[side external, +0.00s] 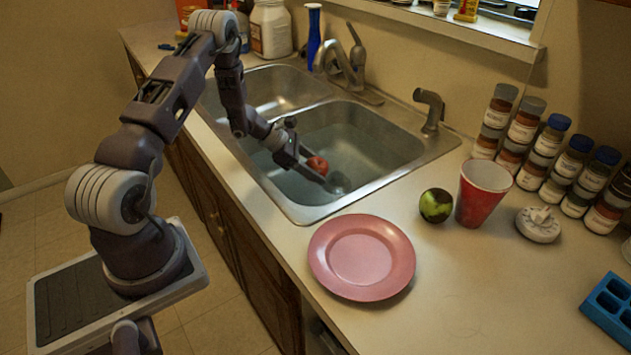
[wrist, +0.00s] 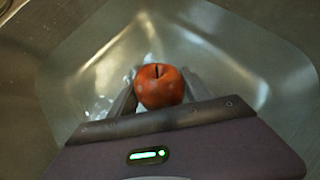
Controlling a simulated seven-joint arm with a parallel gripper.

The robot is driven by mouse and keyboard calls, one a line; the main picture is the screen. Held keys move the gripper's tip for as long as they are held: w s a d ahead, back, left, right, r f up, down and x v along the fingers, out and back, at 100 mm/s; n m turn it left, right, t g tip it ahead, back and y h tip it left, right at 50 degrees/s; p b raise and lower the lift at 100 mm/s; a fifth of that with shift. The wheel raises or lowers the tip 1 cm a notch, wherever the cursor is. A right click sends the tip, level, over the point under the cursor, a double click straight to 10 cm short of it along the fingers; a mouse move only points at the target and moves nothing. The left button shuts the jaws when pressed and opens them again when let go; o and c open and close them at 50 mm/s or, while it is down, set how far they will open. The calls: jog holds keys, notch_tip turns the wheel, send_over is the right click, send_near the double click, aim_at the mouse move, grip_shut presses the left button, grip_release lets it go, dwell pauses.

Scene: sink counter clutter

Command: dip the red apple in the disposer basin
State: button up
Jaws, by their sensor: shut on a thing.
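The red apple (side external: 317,165) is in my gripper (side external: 318,172), inside the near basin (side external: 378,135) of the double sink. In the wrist view the apple (wrist: 160,86) sits between the two fingers of my gripper (wrist: 158,92), stem side showing, and the fingers are shut on it. The basin (wrist: 215,25) appears to hold water. A pale ripple or glint shows beside the fingertips in the side view. I cannot tell how much of the apple is under the water.
The second basin (side external: 275,88) lies behind, with the faucet (side external: 350,60) at the sink's back edge.

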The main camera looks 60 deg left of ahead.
aim_at(316, 161)
notch_tip(316, 161, up, 15)
dwell(0.7)
jog(key=shift+d, duration=0.1)
dwell(0.6)
